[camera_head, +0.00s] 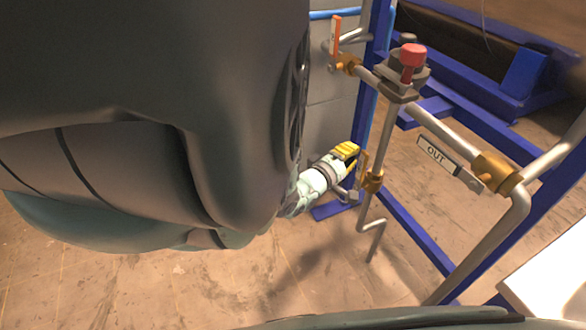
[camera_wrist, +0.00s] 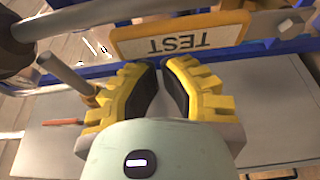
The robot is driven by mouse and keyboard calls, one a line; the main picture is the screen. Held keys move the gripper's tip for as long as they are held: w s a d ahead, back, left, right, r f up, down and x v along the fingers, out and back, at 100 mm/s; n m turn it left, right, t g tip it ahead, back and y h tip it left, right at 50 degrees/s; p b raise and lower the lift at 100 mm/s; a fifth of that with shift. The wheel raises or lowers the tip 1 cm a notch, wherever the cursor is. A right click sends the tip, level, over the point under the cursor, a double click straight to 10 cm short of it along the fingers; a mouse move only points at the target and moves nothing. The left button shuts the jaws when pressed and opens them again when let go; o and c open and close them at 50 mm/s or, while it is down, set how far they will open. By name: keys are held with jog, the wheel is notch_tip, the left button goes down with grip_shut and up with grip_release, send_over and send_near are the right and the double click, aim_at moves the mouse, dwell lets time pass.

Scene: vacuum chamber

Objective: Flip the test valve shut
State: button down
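The test valve shows in the head view as a brass body (camera_head: 373,182) on a thin vertical pipe. Its handle (camera_head: 362,164) stands up along the pipe, partly hidden by my gripper. In the wrist view the handle plate (camera_wrist: 180,38) reads TEST upside down, has a yellow-orange border and lies across the picture just beyond the fingertips. My gripper (camera_head: 345,153) has yellow fingers with black inner pads and is beside the handle. In the wrist view (camera_wrist: 161,64) a narrow gap shows between the fingertips, with nothing held in it. Contact with the handle cannot be made out.
A second valve handle marked OUT (camera_head: 438,155) is on the right pipe. A red knob (camera_head: 411,56) tops the pipe junction, and an orange-edged handle (camera_head: 335,36) stands at upper left. Blue frame bars (camera_head: 420,235) run behind and beside the pipes. Bare floor lies below.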

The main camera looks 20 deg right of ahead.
aim_at(363, 162)
jog(key=shift+s+r+m, duration=0.15)
jog(key=shift+s+m, duration=0.3)
jog(key=shift+m, duration=0.15)
jog(key=s+m+h, duration=0.1)
jog(key=s+m, duration=0.2)
jog(key=shift+s+m+h, duration=0.2)
jog(key=shift+m+h, duration=0.2)
jog(key=shift+s+d+f+m+g+h+b, duration=0.1)
jog(key=shift+s+m+h+b, duration=0.1)
jog(key=shift+s+m, duration=0.45)
jog(key=shift+s+d+f+m+g+h+b, duration=0.1)
jog(key=shift+s+f+m+h+b, duration=0.15)
jog(key=shift+m, duration=0.55)
jog(key=shift+s+m+g+h+b, duration=0.1)
jog(key=shift+s+m+h, duration=0.05)
jog(key=shift+s+m, duration=0.5)
jog(key=shift+f+m, duration=0.1)
jog(key=shift+m, duration=0.2)
jog(key=shift+s+f+m+b, duration=0.15)
jog(key=shift+s+m+b, duration=0.15)
jog(key=shift+s+d+f+m+g+h, duration=0.1)
jog(key=shift+s+m+g+h, duration=0.2)
jog(key=shift+m, duration=0.1)
jog(key=shift+s+f+m+b, duration=0.1)
jog(key=shift+s+m+b, duration=0.05)
jog(key=shift+m+b, duration=0.2)
